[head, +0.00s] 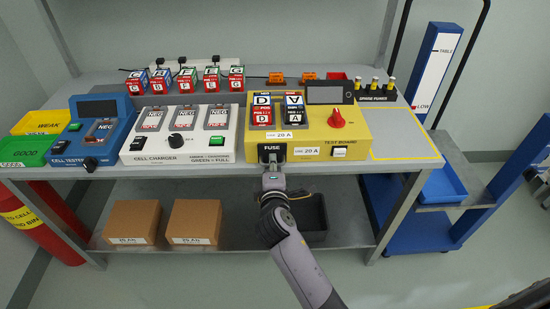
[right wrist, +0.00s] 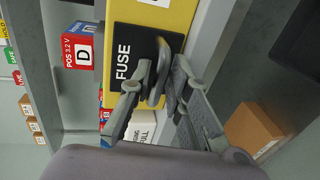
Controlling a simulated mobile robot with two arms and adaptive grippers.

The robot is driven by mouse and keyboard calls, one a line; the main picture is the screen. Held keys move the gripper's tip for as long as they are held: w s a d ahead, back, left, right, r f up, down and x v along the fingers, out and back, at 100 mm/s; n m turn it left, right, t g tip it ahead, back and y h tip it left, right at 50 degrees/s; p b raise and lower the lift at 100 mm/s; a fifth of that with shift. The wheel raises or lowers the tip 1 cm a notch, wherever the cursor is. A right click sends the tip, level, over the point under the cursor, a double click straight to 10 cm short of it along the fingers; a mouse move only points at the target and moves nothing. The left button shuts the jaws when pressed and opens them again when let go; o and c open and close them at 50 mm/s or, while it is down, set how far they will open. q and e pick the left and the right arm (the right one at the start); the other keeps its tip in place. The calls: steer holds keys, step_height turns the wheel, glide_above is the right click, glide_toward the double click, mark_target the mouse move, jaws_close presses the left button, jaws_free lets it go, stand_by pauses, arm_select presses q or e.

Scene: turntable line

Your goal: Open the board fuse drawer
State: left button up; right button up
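The yellow test board (head: 356,131) stands at the front of the bench, right of the middle. Its black fuse drawer (head: 264,151), labelled FUSE, is in the lower left of its front face and looks flush with it. In the right wrist view the black drawer front (right wrist: 123,38) carries a grey handle (right wrist: 161,58). My right gripper (head: 272,163) is at the drawer front. In the right wrist view its fingers (right wrist: 160,82) lie on either side of the handle, with a gap seen on the left finger's side. Contact on the other side is unclear. My left gripper is not in view.
The white cell charger (head: 195,152) and blue cell tester (head: 78,155) stand left of the board. D and A cells (head: 262,105) sit on top of it. A dark bin (head: 312,225) and cardboard boxes (head: 133,222) are on the shelf below. A blue cart (head: 440,190) stands right.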

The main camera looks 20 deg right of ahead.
steer(key=shift+w, duration=0.15)
steer(key=shift+c, duration=0.4)
jaws_close()
stand_by(0.4)
